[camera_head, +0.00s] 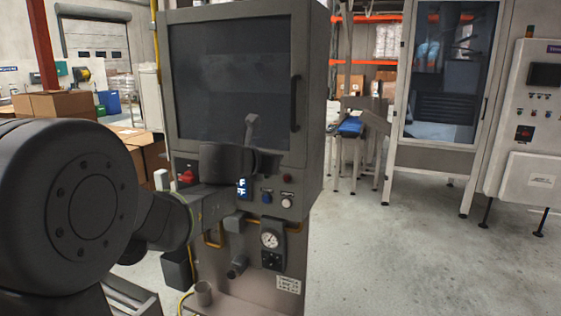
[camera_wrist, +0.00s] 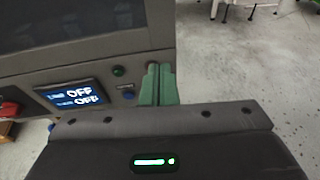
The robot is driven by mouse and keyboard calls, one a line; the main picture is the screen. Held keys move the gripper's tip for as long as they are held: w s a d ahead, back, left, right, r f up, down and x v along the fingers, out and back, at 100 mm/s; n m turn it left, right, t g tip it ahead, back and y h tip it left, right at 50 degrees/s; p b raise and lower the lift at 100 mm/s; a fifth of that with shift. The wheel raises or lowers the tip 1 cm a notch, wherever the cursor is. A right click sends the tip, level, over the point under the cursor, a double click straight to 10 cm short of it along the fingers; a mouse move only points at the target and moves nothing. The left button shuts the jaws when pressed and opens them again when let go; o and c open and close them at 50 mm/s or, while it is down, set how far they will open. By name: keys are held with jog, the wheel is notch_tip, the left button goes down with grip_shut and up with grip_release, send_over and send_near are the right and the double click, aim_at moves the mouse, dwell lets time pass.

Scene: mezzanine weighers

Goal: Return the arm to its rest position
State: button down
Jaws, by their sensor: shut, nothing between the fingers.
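My arm comes in from the left of the head view and reaches across the front of a grey machine cabinet (camera_head: 312,120). Its dark wrist end is in front of the control panel, below the dark window. My gripper (camera_wrist: 158,86) shows in the wrist view as two green fingers side by side, shut and empty. The fingers overlap the right end of the panel (camera_wrist: 105,72) in the picture; I cannot tell whether they touch it.
A gauge (camera_head: 270,240) and yellow tubing are below. Cardboard boxes (camera_head: 62,104) stand at left. Open concrete floor (camera_head: 400,250) lies right, before another cabinet (camera_head: 440,158).

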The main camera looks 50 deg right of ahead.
jog(key=v, duration=0.3)
jog(key=shift+s+a, duration=0.1)
jog(key=shift+s, duration=0.05)
jog(key=shift+f, duration=0.1)
